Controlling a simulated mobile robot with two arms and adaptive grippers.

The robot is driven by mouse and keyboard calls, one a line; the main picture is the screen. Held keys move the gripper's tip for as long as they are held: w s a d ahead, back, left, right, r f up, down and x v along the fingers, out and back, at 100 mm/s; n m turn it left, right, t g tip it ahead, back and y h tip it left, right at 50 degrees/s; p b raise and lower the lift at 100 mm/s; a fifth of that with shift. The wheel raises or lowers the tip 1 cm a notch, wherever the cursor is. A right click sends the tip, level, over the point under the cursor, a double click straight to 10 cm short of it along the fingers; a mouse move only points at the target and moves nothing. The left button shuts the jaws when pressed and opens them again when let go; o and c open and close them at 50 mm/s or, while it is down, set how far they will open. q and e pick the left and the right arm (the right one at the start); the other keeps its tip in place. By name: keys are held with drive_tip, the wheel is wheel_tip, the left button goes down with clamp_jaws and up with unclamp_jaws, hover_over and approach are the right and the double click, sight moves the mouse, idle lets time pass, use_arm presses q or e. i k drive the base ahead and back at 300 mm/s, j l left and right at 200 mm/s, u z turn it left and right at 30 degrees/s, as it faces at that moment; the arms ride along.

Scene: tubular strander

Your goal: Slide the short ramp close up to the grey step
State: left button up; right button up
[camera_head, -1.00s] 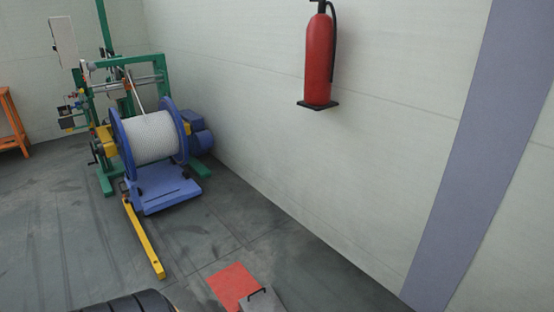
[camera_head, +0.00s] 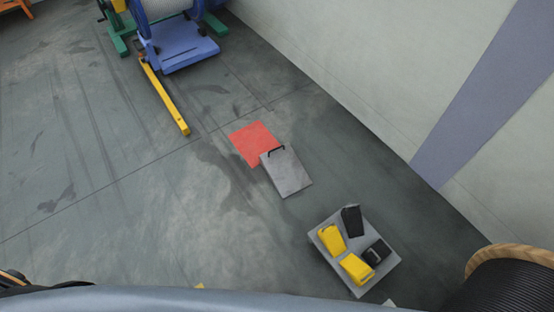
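A grey plate with a black handle at its upper end, which looks like the short ramp (camera_head: 288,175), lies on the floor near the middle of the view. Its upper left part lies at or over the edge of a red square (camera_head: 252,140) on the floor. A low grey slab, which may be the grey step (camera_head: 327,261), lies apart from it to the lower right. Yellow blocks (camera_head: 356,269) and black blocks (camera_head: 352,221) rest on the slab. Bare floor shows between the plate and the slab. Neither of my grippers can be made out.
A machine with a blue base (camera_head: 180,46) stands at the upper left, a yellow bar (camera_head: 165,97) on the floor beside it. A wall runs along the right. A black-wound reel (camera_head: 510,285) stands at the lower right. Floor on the left is mostly clear.

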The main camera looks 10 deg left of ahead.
sight(282, 165)
drive_tip(key=z, duration=0.4)
drive_tip(key=i+j+z, duration=0.3)
drive_tip(key=j+z, duration=0.35)
drive_tip(key=i+j+z, duration=0.1)
drive_tip(key=j+z, duration=0.2)
drive_tip(key=j, duration=0.2)
